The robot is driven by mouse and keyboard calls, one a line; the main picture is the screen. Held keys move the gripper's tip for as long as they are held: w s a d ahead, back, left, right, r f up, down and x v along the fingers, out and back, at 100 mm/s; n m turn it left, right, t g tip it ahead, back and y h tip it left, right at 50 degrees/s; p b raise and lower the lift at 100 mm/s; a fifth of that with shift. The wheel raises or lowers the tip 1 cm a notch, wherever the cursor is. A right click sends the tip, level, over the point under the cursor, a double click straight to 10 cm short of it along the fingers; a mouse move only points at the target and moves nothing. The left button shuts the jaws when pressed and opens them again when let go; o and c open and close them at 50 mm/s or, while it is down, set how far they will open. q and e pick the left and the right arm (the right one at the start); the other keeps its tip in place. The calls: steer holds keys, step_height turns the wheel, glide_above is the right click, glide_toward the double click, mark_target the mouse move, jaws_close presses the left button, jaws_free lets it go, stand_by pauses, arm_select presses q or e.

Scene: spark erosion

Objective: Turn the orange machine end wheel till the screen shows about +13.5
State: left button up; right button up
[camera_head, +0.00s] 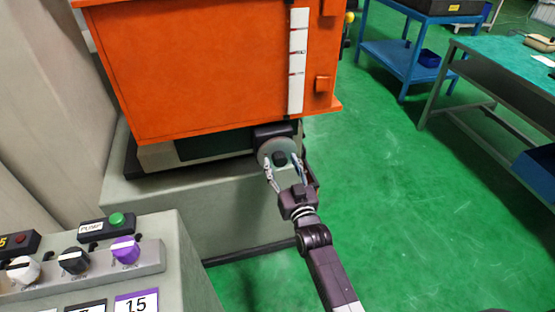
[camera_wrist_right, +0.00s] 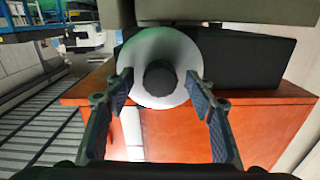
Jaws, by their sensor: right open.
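The orange machine (camera_head: 200,65) fills the upper left of the head view, and its orange body also shows in the right wrist view (camera_wrist_right: 245,130). Its end wheel is a pale grey disc (camera_head: 272,147) with a dark round hub (camera_head: 279,158), below the machine's right end. In the right wrist view the wheel (camera_wrist_right: 160,42) faces the camera, hub (camera_wrist_right: 159,78) in the middle. My right gripper (camera_head: 282,166) is open at the wheel, one finger on each side of the hub; contact is unclear. No screen with a readable value shows. My left gripper is out of view.
A control panel (camera_head: 185,262) with knobs and a green button (camera_head: 117,219) stands at the lower left. A blue shelf cart (camera_head: 390,58) and a green-topped workbench (camera_head: 510,58) stand at the right. The green floor (camera_head: 400,220) between is clear.

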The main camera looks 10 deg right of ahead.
steer(key=shift+s+r+p, duration=0.1)
steer(key=shift+s+p, duration=0.8)
steer(key=shift+s, duration=0.4)
steer(key=s+p, duration=0.2)
steer(key=s, duration=0.3)
steer(key=shift+s+d, duration=0.1)
steer(key=shift+s, duration=0.05)
